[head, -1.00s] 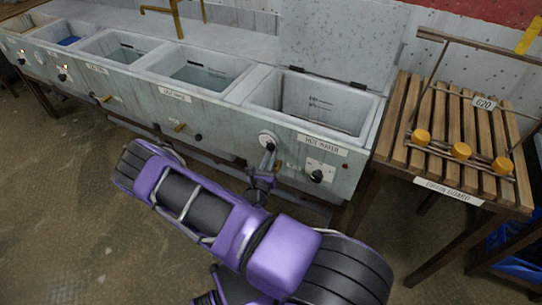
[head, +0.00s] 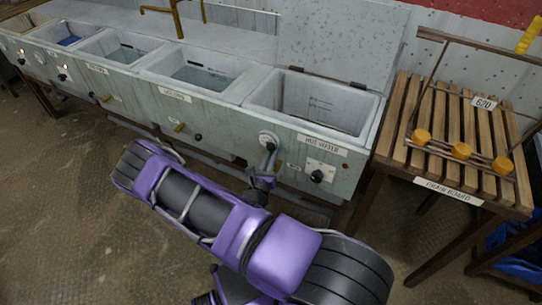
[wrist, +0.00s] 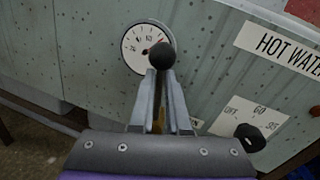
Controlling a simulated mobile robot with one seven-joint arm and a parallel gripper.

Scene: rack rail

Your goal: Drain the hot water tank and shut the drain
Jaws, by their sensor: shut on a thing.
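The hot water tank (head: 285,92) is the rightmost basin in the head view, with its lid up. Its inner walls show level marks; I cannot clearly tell how much water is at the bottom. My gripper (head: 267,168) is at the front panel below this tank. In the wrist view my gripper (wrist: 167,76) is shut on the drain lever, whose black ball knob (wrist: 160,55) sticks out past the fingertips. A bit of brass shows between the fingers. The lever's shaft and the drain outlet are mostly hidden.
A round gauge (wrist: 140,48) sits behind the knob. A temperature dial (wrist: 249,137) is to the right, under the HOT WATER label (wrist: 283,49). Other basins (head: 205,75) run left. A slatted drain board (head: 400,130) stands right. The floor at left is clear.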

